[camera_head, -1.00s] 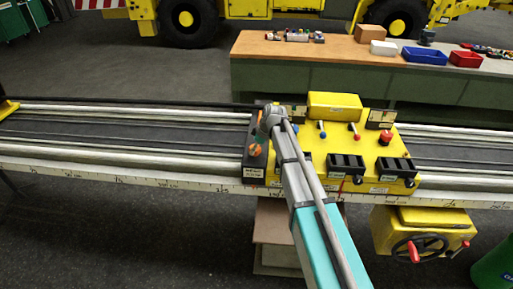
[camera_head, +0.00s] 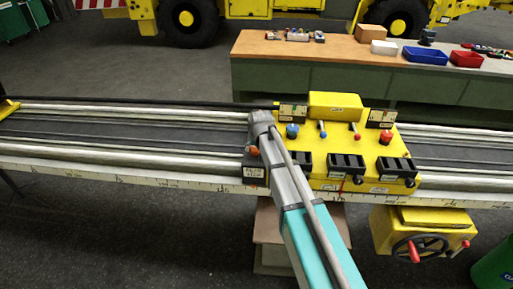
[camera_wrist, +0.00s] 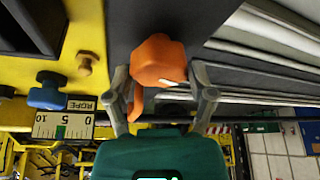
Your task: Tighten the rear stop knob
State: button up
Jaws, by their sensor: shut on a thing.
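An orange faceted knob (camera_wrist: 158,60) stands on a black plate in the wrist view. My gripper (camera_wrist: 160,72) has one finger on each side of it and is shut on it. A smaller orange piece (camera_wrist: 136,104) shows just below the knob, near the left finger. In the head view, my wrist covers the rear end of the black plate, so the fingertips and the held knob are hidden there. A second orange knob (camera_head: 254,150) shows partly at the plate's front, beside my arm.
The yellow control panel (camera_head: 335,180) is right of my wrist, with a blue knob (camera_head: 292,130), small levers and black boxes. A ROPE scale (camera_wrist: 64,124) is close to my left finger in the wrist view. Rails run left and right. A bench (camera_head: 270,50) with bins stands behind.

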jog(key=m+h, duration=0.1)
jog(key=m, duration=0.2)
jog(key=m+h, duration=0.1)
jog(key=m, duration=0.2)
jog(key=shift+a+m+h, duration=0.1)
jog(key=shift+m+h, duration=0.2)
jog(key=shift+m, duration=0.1)
jog(key=m+h, duration=0.1)
jog(key=m, duration=0.2)
jog(key=m+g+h, duration=0.1)
jog(key=m, duration=0.2)
dwell(0.3)
jog(key=o, duration=1.1)
